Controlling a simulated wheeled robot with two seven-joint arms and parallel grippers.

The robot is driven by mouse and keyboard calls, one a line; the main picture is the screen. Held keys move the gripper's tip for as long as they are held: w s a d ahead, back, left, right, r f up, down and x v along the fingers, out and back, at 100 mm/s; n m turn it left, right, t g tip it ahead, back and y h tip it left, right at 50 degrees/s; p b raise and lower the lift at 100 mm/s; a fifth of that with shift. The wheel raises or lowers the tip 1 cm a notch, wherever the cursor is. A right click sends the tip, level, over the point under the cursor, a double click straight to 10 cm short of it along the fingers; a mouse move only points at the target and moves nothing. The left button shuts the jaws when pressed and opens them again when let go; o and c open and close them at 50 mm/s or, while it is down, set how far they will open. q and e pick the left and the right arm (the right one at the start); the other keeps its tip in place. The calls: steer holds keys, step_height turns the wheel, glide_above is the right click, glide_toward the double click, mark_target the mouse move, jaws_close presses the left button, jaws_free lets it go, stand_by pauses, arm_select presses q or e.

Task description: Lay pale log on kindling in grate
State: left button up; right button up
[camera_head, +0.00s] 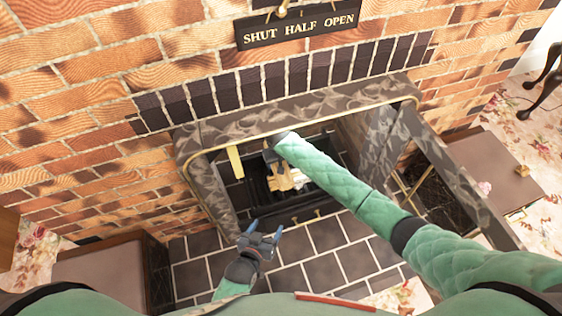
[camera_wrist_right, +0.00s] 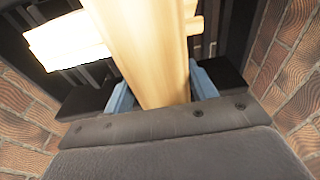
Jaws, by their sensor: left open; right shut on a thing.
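The pale log (camera_wrist_right: 150,50) is between the blue fingers of my right gripper (camera_wrist_right: 160,88), which is shut on it. The log runs away from the wrist over the grate. Pale kindling (camera_wrist_right: 65,42) lies beyond it at the left of the wrist view. In the head view, pale wood (camera_head: 284,180) shows in the dark grate (camera_head: 258,192). My right arm hides the right gripper there, and I cannot separate log from kindling. Contact between them is unclear. My left gripper (camera_head: 262,238) is open and empty in front of the hearth.
The patterned stone surround (camera_head: 290,104) frames the opening closely around my right arm. A yellow strip (camera_head: 235,162) stands at its left inside. A "SHUT HALF OPEN" sign (camera_head: 298,27) is above. Dark hearth tiles (camera_head: 325,270) in front are clear.

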arm_select(q)
steer(key=shift+s+f, duration=0.25)
arm_select(e)
steer(key=o, duration=1.2)
steer(key=shift+f, duration=0.1)
arm_select(q)
steer(key=shift+s+f, duration=0.25)
steer(key=shift+f, duration=0.05)
arm_select(e)
steer(key=shift+o, duration=0.2)
